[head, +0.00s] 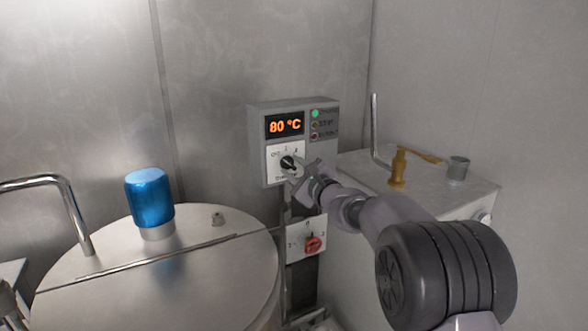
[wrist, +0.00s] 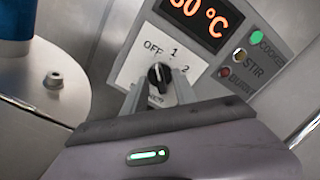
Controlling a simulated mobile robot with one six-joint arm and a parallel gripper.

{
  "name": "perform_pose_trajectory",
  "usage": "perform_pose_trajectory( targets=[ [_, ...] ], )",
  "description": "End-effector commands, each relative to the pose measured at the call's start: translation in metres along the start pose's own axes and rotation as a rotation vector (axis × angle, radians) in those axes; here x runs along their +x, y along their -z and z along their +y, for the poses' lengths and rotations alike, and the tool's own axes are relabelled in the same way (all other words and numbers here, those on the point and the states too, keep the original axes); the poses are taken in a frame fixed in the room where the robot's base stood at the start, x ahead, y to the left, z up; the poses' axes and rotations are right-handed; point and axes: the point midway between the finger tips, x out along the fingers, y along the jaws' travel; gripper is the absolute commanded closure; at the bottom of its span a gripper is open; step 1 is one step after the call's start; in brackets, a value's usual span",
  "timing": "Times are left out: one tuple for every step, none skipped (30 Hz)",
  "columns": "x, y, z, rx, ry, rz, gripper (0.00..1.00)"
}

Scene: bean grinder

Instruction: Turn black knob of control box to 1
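The grey control box (head: 258,142) hangs on the metal wall, its display reading 80 °C. Its black knob (wrist: 159,75) sits on a white plate marked OFF, 1 and 2; it also shows in the head view (head: 289,163). The knob's white mark appears to point toward OFF in the wrist view. My gripper (wrist: 160,80) is open, its two fingertips on either side of the knob with small gaps visible. In the head view my gripper (head: 300,171) is at the box's lower front. Whether a finger touches the knob cannot be told.
Below the box is a white plate with a red switch (head: 313,244). A round metal vessel (head: 200,270) with a blue cylinder (head: 149,197) on its lid stands at left. A metal cabinet (head: 360,172) with a brass fitting (head: 398,168) stands at right.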

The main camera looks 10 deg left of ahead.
Motion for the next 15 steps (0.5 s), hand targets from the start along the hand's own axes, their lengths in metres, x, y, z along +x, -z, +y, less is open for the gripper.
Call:
perform_pose_trajectory(
  targets=[
    [-0.0001,0.0,-0.0001,0.0,0.0,0.0,0.68],
    [-0.0002,0.0,-0.0001,0.0,0.0,0.0,0.74],
    [-0.0002,0.0,-0.0001,0.0,0.0,0.0,0.82],
    [-0.0002,0.0,-0.0001,0.0,0.0,0.0,0.88],
    [-0.0003,-0.0001,-0.0001,0.0,0.0,0.0,0.94],
    [-0.0003,-0.0001,-0.0001,0.0,0.0,0.0,1.0],
    [-0.0003,-0.0001,-0.0001,0.0,0.0,0.0,1.0],
    [-0.0003,-0.0001,-0.0001,0.0,0.0,0.0,1.0],
    [-0.0003,-0.0001,-0.0001,0.0,0.0,0.0,1.0],
    [-0.0004,-0.0001,-0.0001,0.0,0.0,0.0,1.0],
    [-0.0004,-0.0001,-0.0001,0.0,0.0,0.0,1.0],
    [-0.0004,-0.0001,-0.0001,0.001,0.0,0.0,1.0],
    [-0.0004,-0.0001,-0.0002,0.002,0.0,0.0,1.0],
    [-0.0004,-0.0002,-0.0002,0.004,0.0,0.0,1.0],
    [-0.0004,-0.0003,-0.0003,0.01,0.0,0.0,1.0]
  ],
)
